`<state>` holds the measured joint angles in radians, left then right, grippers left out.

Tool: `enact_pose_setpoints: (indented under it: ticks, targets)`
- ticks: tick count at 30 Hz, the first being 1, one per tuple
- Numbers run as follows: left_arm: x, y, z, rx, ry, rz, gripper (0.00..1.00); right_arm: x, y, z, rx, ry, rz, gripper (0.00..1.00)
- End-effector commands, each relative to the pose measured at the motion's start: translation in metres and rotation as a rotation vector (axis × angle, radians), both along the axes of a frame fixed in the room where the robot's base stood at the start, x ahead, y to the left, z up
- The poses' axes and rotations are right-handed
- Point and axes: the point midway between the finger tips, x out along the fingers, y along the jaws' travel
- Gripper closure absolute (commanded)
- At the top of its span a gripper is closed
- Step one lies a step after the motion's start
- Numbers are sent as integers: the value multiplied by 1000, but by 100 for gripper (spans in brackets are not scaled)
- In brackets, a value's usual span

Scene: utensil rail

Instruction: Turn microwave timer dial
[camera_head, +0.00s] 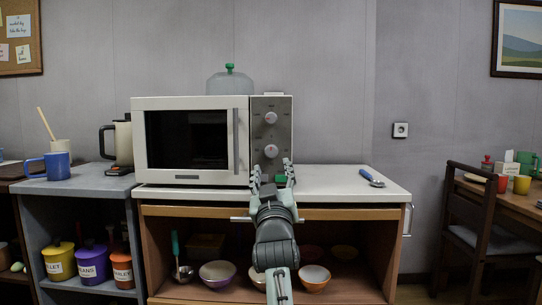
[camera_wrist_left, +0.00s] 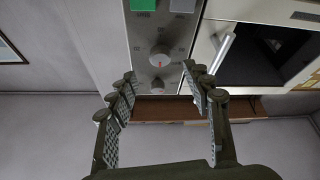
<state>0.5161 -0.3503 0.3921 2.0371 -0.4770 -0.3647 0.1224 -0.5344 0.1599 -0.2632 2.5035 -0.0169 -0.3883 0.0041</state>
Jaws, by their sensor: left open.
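The white microwave (camera_head: 190,103) stands on a counter with its door shut. Its grey control panel (camera_head: 284,105) on the right has an upper dial (camera_head: 271,118) and a lower dial (camera_head: 271,151); the labels are too small to tell which is the timer. A green button (camera_head: 281,179) is at the panel's bottom. My left gripper (camera_head: 272,168) is open and empty in front of the panel, just below the lower dial. In the left wrist view, which is upside down, the lower dial (camera_wrist_left: 160,57) and upper dial (camera_wrist_left: 157,86) show beyond the open fingers (camera_wrist_left: 163,88), apart from them.
The microwave's vertical door handle (camera_head: 236,140) is left of the panel. A blue-handled utensil (camera_head: 371,177) lies on the counter (camera_head: 335,180) to the right, with clear counter between. Bowls stand on the shelf below.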

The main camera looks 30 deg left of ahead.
Motion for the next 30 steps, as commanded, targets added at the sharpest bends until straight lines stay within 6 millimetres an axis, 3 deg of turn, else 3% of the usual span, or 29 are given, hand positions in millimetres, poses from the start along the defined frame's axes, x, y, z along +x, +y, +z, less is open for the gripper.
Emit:
enact_pose_setpoints:
  ticks: [12, 24, 30]
  targets:
    - [46, 34, 23, 1, 0, 2, 50, 0, -3, -6, -14, 28, -6, 72]
    - [53, 39, 26, 0, 0, 1, 50, 1, -3, -7, -15, 30, -7, 72]
    - [53, 39, 26, 0, 0, 1, 75, 1, -4, -7, -15, 30, -7, 72]
